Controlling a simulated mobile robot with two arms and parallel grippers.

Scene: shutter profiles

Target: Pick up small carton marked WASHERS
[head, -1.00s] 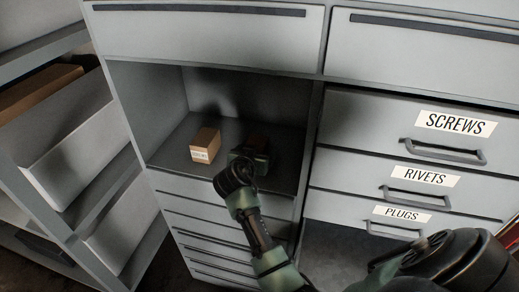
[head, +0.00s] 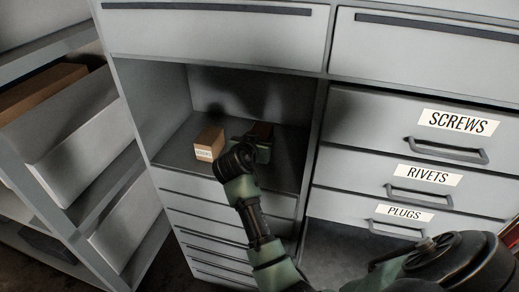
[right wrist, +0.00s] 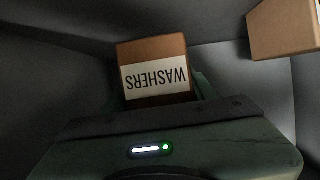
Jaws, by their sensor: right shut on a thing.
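The small brown carton marked WASHERS (right wrist: 155,72) is in the right wrist view, its white label upside down in the picture. My right gripper (head: 255,142) is shut on it inside the open cabinet bay. In the head view only a dark brown part of this carton (head: 262,130) shows above the gripper; the arm hides the rest. I cannot tell for sure whether its bottom is clear of the shelf. My left gripper is not in view.
A second brown carton (head: 209,143) with a white label stands just left of the gripper; it also shows in the right wrist view (right wrist: 284,28). Bay walls enclose both sides. Drawers marked SCREWS (head: 458,122), RIVETS and PLUGS are at right, with protruding handles.

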